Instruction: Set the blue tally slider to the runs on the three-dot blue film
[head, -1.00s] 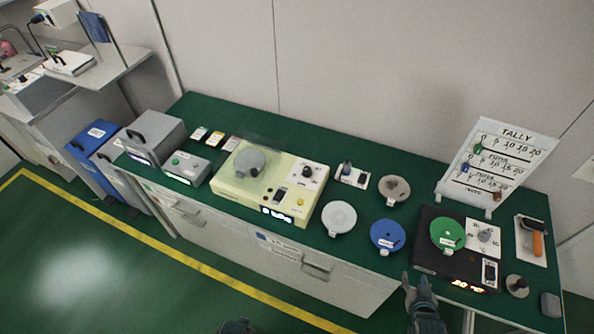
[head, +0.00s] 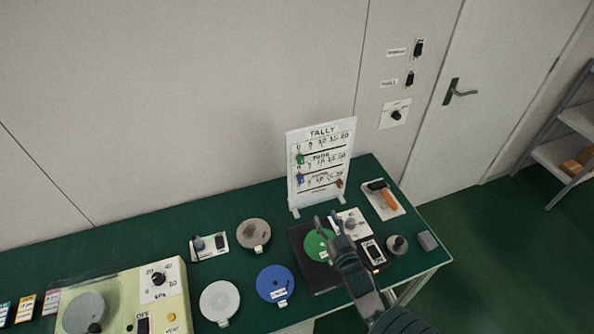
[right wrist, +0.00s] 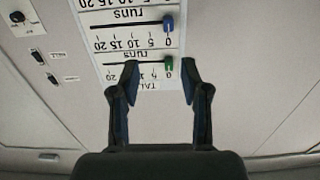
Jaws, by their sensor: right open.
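The white tally board (head: 322,148) stands upright at the back of the bench, with number scales in rows. The blue slider (head: 300,179) sits at the left, 0 end of the middle row. It also shows at 0 in the upside-down right wrist view (right wrist: 168,23). The green slider (head: 299,159) sits at 0 in the row above. My right gripper (head: 327,219) is open and empty, in front of the board and below the blue slider. Small film cards (head: 27,308) lie at the far left; their dots are too small to read. My left gripper is out of view.
A black machine with a green disc (head: 316,246) stands below my right gripper. A blue disc (head: 275,283) and a white disc (head: 220,300) lie to its left.

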